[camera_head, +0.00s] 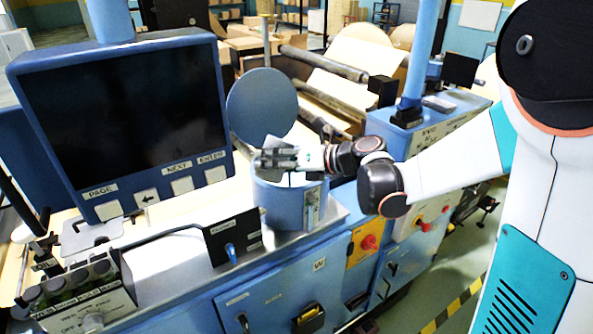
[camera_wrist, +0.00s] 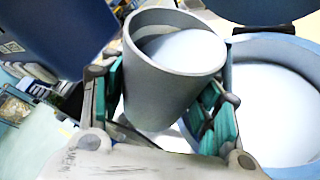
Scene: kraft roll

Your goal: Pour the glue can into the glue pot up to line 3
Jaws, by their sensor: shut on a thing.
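The glue can (camera_wrist: 160,88) is a grey, open-topped can with white glue inside. My gripper (camera_wrist: 165,110) is shut on its sides with teal pads; the gripper also shows in the head view (camera_head: 276,159), above the pot's mouth. In that view the can is mostly hidden by the fingers, and I cannot tell its exact tilt. The glue pot (camera_head: 280,207) is a blue cylinder with a pale strip on its front, whose marks are too small to read. In the wrist view the pot (camera_wrist: 232,80) is right of the can, with a white surface inside. No stream of glue is visible.
The pot's round blue lid (camera_head: 262,106) stands open behind it. A large dark monitor (camera_head: 128,122) is at the left, close to the pot. A small black panel with a blue switch (camera_head: 232,240) stands in front. Rollers (camera_head: 325,64) lie behind.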

